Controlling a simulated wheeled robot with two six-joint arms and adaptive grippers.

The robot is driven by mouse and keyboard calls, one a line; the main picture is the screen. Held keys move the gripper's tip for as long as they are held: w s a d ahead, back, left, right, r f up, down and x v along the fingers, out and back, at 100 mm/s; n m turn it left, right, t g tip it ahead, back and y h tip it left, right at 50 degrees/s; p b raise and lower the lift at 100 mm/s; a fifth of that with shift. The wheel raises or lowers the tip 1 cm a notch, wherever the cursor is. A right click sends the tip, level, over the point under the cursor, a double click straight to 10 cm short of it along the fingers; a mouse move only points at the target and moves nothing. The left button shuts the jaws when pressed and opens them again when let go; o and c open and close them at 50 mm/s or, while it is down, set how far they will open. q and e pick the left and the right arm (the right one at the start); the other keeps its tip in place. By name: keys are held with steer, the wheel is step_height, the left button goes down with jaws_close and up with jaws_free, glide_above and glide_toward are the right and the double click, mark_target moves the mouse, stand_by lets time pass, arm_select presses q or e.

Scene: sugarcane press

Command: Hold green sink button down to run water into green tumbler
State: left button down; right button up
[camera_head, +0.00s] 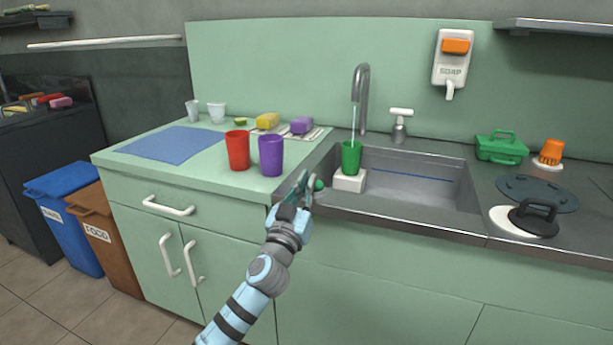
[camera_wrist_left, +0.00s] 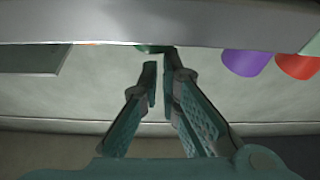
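The green tumbler (camera_head: 351,157) stands upright on a white block (camera_head: 349,180) in the sink (camera_head: 415,183). A thin stream of water runs from the faucet (camera_head: 361,95) down into it. The green sink button (camera_head: 319,185) is on the sink's front edge, left of the tumbler. My left gripper (camera_head: 307,184) is at the button, its fingertips appearing to touch it. In the left wrist view the fingers (camera_wrist_left: 160,70) are nearly together with a narrow gap and nothing between them; the button (camera_wrist_left: 150,48) is partly hidden at their tips. My right gripper is not in view.
A red cup (camera_head: 237,150) and a purple cup (camera_head: 271,155) stand on the counter just left of my gripper. A blue mat (camera_head: 172,145) lies farther left. A green box (camera_head: 501,148) and an orange brush (camera_head: 551,152) are right of the sink.

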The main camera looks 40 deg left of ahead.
arm_select(q)
steer(key=shift+f, duration=0.25)
step_height(320, 180, up, 5)
steer(key=p, duration=0.4)
steer(key=shift+a+f, duration=0.1)
steer(key=b+v, duration=0.1)
steer(key=v, duration=0.9)
steer(key=shift+b, duration=0.4)
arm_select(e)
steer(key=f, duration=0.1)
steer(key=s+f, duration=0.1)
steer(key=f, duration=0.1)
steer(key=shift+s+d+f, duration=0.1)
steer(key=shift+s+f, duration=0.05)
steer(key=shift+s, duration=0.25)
arm_select(q)
steer(key=shift+s+f, duration=0.15)
